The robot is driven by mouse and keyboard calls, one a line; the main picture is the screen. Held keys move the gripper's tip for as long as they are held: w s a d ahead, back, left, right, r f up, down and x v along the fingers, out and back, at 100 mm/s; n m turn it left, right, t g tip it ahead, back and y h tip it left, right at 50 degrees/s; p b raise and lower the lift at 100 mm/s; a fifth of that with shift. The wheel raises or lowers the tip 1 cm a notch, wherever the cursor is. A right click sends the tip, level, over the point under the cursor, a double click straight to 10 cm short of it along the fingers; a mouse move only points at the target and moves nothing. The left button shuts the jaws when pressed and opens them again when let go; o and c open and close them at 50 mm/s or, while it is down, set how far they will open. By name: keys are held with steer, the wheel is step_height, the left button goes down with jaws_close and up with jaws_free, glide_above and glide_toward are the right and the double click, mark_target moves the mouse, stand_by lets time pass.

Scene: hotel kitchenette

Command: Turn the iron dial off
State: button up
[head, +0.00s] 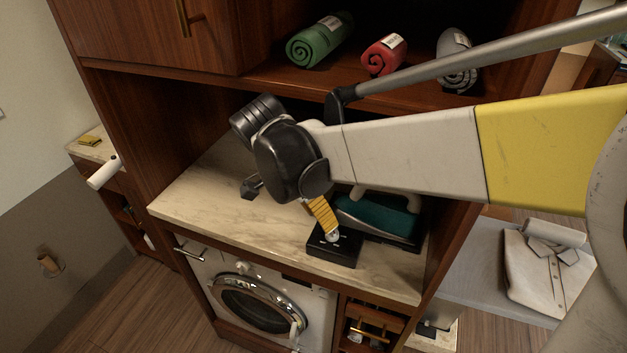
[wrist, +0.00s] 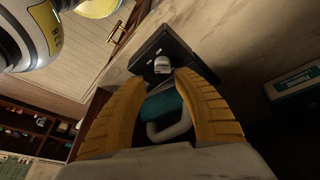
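The iron dial (head: 333,237) is a small pale knob on a black base (head: 345,250) on the marble counter. In the wrist view the dial (wrist: 162,64) sits just beyond and between my fingertips, with a gap on either side. My gripper (head: 323,213) has ribbed yellow fingers and is open in the wrist view (wrist: 160,80), with nothing held. The teal iron (head: 378,218) rests on the black station behind and right of the dial, partly hidden by my arm. Its pale handle (wrist: 172,128) shows between my fingers. The dial's markings are too small to read.
A shelf above holds green (head: 320,40), red (head: 384,55) and grey (head: 457,60) rolled towels. Wooden cabinet walls flank the counter (head: 190,200). A washing machine (head: 255,295) stands below. A folded shirt (head: 545,270) lies to the right. The counter's left part is mostly clear.

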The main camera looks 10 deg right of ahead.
mark_target(330, 233)
steer(key=shift+w+a+f, duration=0.15)
steer(key=shift+w+f, duration=0.1)
steer(key=shift+w, duration=0.15)
steer(key=b+x, duration=0.2)
steer(key=x, duration=0.5)
steer(key=shift+s, duration=0.15)
jaws_close()
